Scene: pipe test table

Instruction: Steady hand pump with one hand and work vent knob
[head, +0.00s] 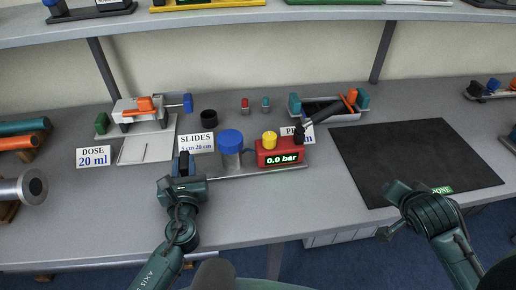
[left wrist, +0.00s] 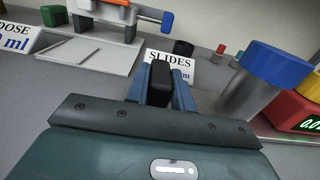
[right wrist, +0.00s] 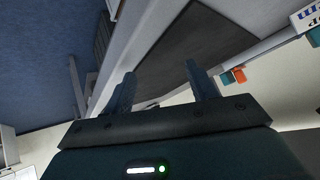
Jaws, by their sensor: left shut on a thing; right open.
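The hand pump stands mid-table in the head view, with a red body (head: 280,154) reading 0.0 bar, a yellow knob (head: 269,139) on top, a blue-capped cylinder (head: 231,148) and a black lever (head: 318,127) rising to the right. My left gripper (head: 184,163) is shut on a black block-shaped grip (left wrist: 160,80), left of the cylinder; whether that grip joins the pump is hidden. The cylinder (left wrist: 262,80) and red body (left wrist: 299,112) also show in the left wrist view. My right gripper (head: 388,226) is open and empty, well right of the pump, near the front edge of the dark mat.
Behind the pump are a grey tray (head: 322,108), small red and teal pieces (head: 245,105) and a black cup (head: 209,117). A SLIDES card (head: 196,142) stands just behind my left gripper.

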